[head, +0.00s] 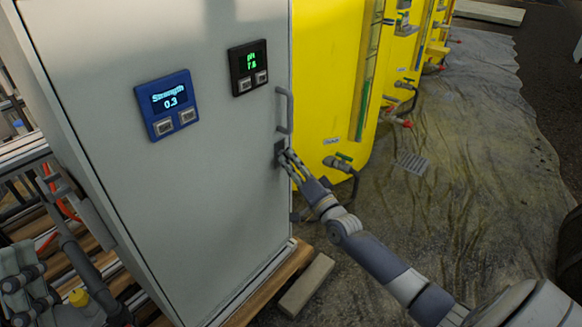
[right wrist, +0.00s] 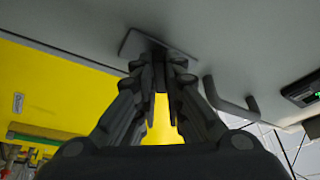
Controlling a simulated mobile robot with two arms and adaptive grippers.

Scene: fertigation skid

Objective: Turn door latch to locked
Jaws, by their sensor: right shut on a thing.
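The door latch (head: 279,152) is a small dark plate with a knob on the right edge of the grey cabinet door (head: 215,215). My right gripper (head: 286,158) is at the latch, its fingers shut on it. In the right wrist view the fingertips (right wrist: 161,75) close around the latch knob, in front of its plate (right wrist: 136,42). The fingers hide most of the knob, so I cannot tell its angle. The door looks closed. My left gripper is not clearly in view.
A grey door handle (head: 288,110) sits just above the latch. A blue Strength panel (head: 167,104) and a black pH panel (head: 248,67) are on the door. Yellow tanks (head: 330,80) with valves stand behind at right. A grey block (head: 306,285) lies on the ground near the cabinet.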

